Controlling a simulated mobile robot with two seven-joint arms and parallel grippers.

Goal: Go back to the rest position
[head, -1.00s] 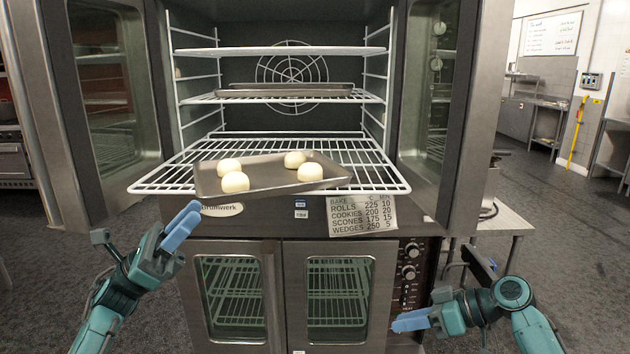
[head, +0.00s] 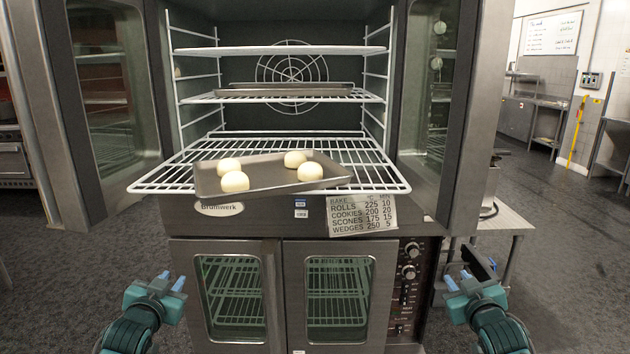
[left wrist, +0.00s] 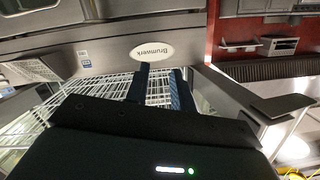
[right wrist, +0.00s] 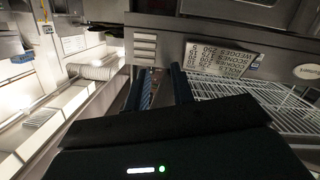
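My left gripper (head: 172,282) is at the lower left of the head view, in front of the oven and apart from it. Its two blue fingers stand apart with nothing between them; they also show in the left wrist view (left wrist: 160,88). My right gripper (head: 458,282) is at the lower right, in front of the control panel side. Its fingers are apart and empty, and they also show in the right wrist view (right wrist: 165,88). Both grippers sit at about the same height, below the pulled-out rack.
The oven's upper doors stand open. A wire rack (head: 375,180) sticks out, bearing a tilted baking tray (head: 270,178) with several pale dough balls. Another tray (head: 290,90) sits on the rack above. A steel table (head: 510,222) stands at right. Floor is clear at left.

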